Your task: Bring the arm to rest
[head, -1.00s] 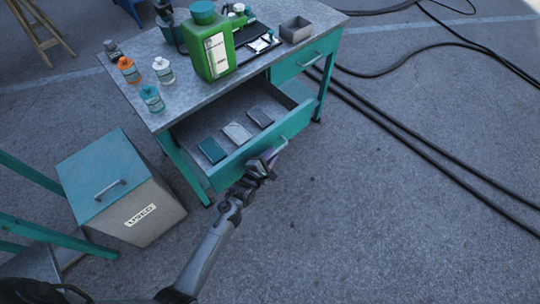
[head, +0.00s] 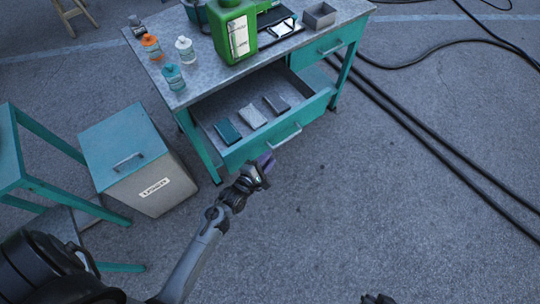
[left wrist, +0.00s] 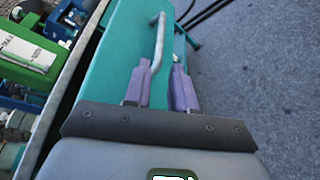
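My left gripper (head: 266,162) is just in front of the open drawer (head: 240,153), near its metal handle (head: 284,136). A small gap shows between the fingertips and the handle in the head view.
The workbench (head: 190,88) carries a green canister (head: 233,40), several bottles and a grey tray (head: 319,15). Several flat packets lie in the drawer. A bin labelled USED (head: 150,190) stands left of the drawer. Black cables (head: 420,130) cross the floor at right; the floor in front is clear.

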